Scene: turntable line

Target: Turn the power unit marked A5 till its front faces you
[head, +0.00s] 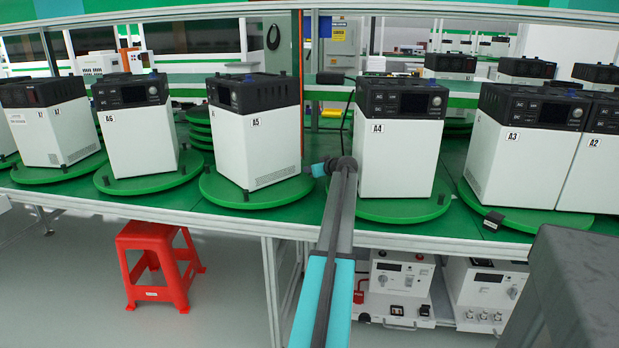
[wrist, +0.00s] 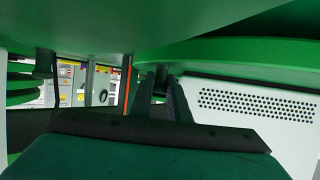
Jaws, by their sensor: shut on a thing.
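The power unit A5 (head: 270,140) is a white box with a dark top on a round green turntable (head: 225,196). Its front with the dark controls is angled to the left. Its side with the A5 label and a vent grille faces right of me. My gripper (head: 322,169) is low at the right rim of this turntable, between A5 and A4. In the wrist view its dark fingers (wrist: 163,95) are shut on what looks like a rim peg, mostly hidden. A white vented panel (wrist: 255,110), likely A5's, is beside them.
Unit A4 (head: 396,160) stands close to the right of my arm on its own turntable (head: 400,211). Unit A6 (head: 140,140) is to the left.

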